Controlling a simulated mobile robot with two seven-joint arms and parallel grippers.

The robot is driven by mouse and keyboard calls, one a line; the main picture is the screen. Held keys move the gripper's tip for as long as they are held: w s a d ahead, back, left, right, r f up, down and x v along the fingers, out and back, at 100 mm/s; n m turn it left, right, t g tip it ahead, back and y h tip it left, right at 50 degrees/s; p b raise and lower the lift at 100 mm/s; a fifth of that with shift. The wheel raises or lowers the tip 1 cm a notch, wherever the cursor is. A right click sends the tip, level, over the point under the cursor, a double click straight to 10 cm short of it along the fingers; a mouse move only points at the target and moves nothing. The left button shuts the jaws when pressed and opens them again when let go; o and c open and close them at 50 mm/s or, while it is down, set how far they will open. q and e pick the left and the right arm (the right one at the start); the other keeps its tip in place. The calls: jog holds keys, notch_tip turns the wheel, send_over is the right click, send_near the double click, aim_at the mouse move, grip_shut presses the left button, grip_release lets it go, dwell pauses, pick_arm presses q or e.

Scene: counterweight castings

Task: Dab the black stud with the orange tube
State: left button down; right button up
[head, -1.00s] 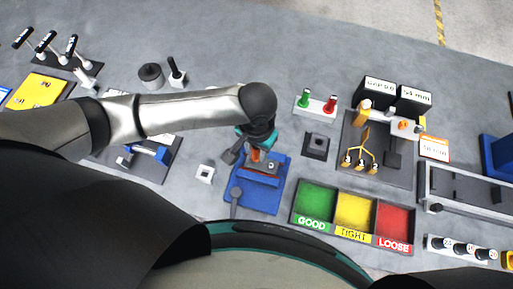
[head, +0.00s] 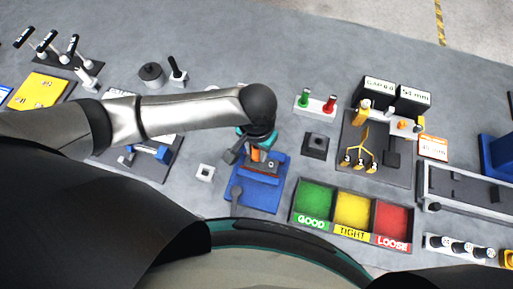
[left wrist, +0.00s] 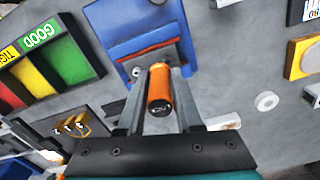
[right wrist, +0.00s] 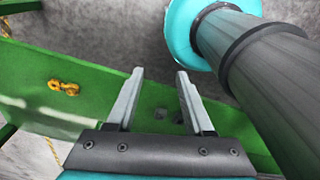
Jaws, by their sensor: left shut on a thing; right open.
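My left gripper (left wrist: 160,92) is shut on the orange tube (left wrist: 159,88), whose dark end faces the left wrist camera. In the head view the tube (head: 256,154) is over the blue fixture (head: 258,198). A grey block (left wrist: 152,58) sits in the fixture, beyond the tube in the left wrist view. A small round fitting with a dark centre (left wrist: 137,72) is on it; I cannot tell if this is the black stud. The tube's far end and any contact are hidden. My right gripper (right wrist: 158,78) is open and empty, over a green surface.
A GOOD, TIGHT and LOOSE tray (head: 291,215) stands right of the fixture. A dark square block (head: 316,145) and a red-and-green plug stand (head: 316,106) are to the right. A yellow-pronged holder (head: 363,152) stands farther right.

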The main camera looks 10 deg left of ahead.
pick_arm(q)
jog(key=shift+f+b, duration=0.3)
jog(key=shift+f, duration=0.4)
dwell(0.5)
jog(key=shift+s+f+p, duration=0.15)
jog(key=shift+f+p, duration=0.05)
jog(key=shift+p, duration=0.25)
dwell(2.0)
jog(key=shift+r+p, duration=0.55)
jog(key=shift+r, duration=2.6)
